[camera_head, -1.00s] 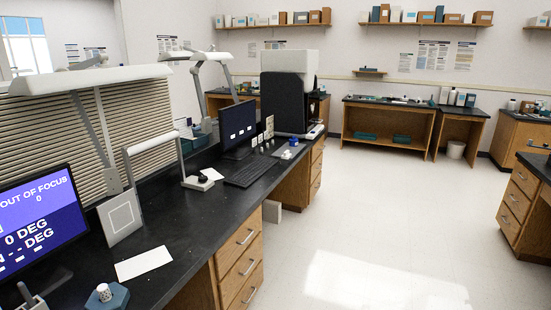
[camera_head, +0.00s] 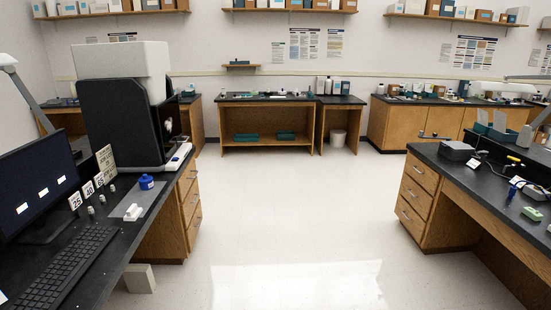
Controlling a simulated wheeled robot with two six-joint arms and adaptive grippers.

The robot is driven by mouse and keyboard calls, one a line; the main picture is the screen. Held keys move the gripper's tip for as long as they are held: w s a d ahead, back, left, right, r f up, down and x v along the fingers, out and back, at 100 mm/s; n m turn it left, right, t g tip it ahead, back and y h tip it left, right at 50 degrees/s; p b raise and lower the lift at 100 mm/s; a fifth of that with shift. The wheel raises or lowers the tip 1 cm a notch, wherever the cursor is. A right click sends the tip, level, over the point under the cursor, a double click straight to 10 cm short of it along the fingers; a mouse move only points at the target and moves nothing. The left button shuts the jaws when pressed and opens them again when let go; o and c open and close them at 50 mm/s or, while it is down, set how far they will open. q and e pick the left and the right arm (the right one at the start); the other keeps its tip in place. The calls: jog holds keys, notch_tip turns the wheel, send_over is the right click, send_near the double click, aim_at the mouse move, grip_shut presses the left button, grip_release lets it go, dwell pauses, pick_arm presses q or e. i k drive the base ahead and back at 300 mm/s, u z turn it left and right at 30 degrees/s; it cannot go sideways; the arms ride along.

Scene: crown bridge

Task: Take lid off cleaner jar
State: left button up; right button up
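I cannot make out a cleaner jar for certain in the head view. A small blue container (camera_head: 147,182) stands on the left bench, in front of the large black and white machine. It is too small to tell whether it has a lid. Several bottles (camera_head: 331,85) stand on the far bench at the back wall, also too small to identify. Neither of my grippers is in view.
The left bench (camera_head: 112,251) holds a monitor (camera_head: 36,188), a keyboard (camera_head: 66,262) and the machine (camera_head: 125,105). The right bench (camera_head: 485,193) carries a grey box (camera_head: 457,151) and small tools. The white floor (camera_head: 290,215) between the benches is clear.

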aim_at(146, 178)
jog(key=i, duration=1.9)
jog(key=u, duration=0.7)
jog(key=i, duration=1.1)
jog(key=u, duration=0.75)
